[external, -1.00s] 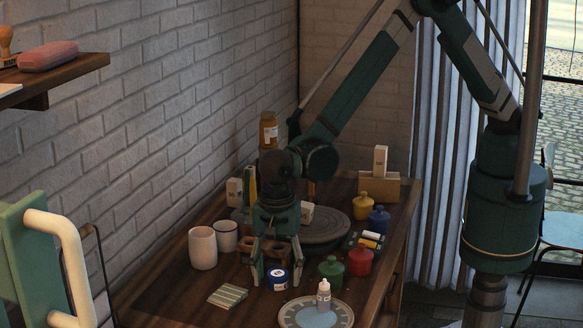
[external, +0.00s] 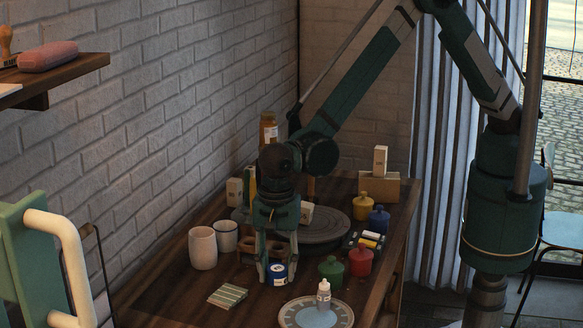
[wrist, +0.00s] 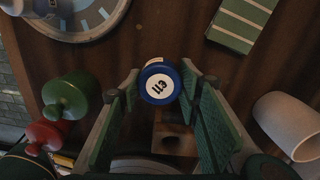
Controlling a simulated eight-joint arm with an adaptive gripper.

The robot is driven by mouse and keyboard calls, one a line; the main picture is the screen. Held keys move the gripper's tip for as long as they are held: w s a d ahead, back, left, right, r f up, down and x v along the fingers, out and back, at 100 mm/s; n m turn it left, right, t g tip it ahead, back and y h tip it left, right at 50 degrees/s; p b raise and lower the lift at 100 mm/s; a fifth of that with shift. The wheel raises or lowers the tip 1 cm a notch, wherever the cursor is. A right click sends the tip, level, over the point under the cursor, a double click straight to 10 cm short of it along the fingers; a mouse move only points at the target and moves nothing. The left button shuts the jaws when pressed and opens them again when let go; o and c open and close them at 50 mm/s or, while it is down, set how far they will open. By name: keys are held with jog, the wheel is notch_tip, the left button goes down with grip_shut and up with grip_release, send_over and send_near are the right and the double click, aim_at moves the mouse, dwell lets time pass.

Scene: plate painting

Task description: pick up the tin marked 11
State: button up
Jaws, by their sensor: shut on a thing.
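The tin (external: 277,272) is small and round, with a blue rim and a white label. In the wrist view, the label on the tin (wrist: 159,84) bears dark marks that read like 11, turned at an angle. My gripper (external: 277,273) points down with one finger on each side of the tin, shut on it. The gripper (wrist: 158,84) shows the same grasp in the wrist view, the tin between its fingertips. Whether the tin is clear of the table is hard to tell.
Close by are green (external: 332,270) and red (external: 360,262) pots, a round plate (external: 341,316) bearing a small bottle (external: 323,292), and a striped tile (external: 228,295). White cups (external: 202,248) stand left. A grey turntable (external: 335,232) lies behind. The table's front left is clear.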

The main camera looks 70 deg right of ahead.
aim_at(278, 268)
notch_tip(278, 268, up, 8)
jog(key=shift+r+p, duration=0.25)
jog(key=shift+p, duration=0.15)
